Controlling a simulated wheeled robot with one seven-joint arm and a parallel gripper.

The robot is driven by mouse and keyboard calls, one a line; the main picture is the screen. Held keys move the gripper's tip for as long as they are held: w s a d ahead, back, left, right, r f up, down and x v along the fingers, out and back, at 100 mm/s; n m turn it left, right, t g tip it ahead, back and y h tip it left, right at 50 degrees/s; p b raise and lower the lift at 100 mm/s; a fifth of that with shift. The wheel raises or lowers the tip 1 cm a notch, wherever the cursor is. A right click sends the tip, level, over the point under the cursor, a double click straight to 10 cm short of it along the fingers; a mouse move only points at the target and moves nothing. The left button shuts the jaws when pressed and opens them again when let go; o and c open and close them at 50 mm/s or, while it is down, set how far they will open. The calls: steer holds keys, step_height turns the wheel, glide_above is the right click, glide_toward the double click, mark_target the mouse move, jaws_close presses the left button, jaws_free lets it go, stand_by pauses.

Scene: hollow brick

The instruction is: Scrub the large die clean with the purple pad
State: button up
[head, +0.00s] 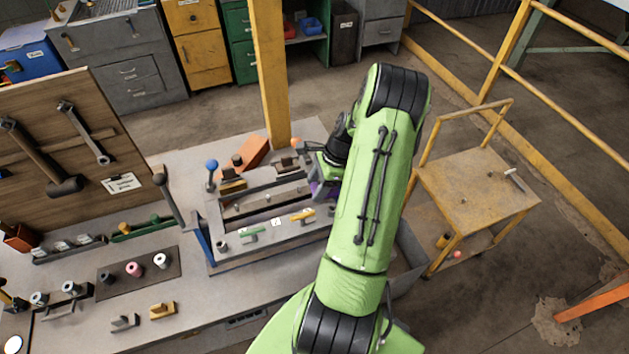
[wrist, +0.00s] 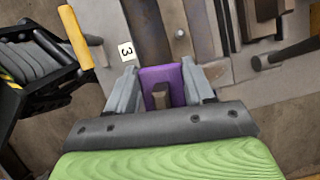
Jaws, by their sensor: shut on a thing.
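My gripper (wrist: 160,84) is shut on the purple pad (wrist: 173,76), whose small brown grip block (wrist: 161,97) sits between the two grey fingers. In the head view my gripper (head: 326,172) is over the right end of a grey metal fixture (head: 233,258), and a bit of the purple pad (head: 318,190) shows below it. The fixture carries long metal bars (head: 268,202). I cannot tell for sure which part is the large die, or whether the pad touches metal. My green arm hides the fixture's right side.
A yellow post (head: 270,75) stands right behind the fixture. A tool board (head: 75,150) stands at the left. A yellow cart (head: 480,190) is at the right.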

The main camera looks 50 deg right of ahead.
steer(key=shift+s+a, duration=0.1)
steer(key=shift+s, duration=0.35)
steer(key=shift+r, duration=2.95)
steer(key=shift+r, duration=0.1)
step_height(320, 180, up, 3)
steer(key=shift+f, duration=0.1)
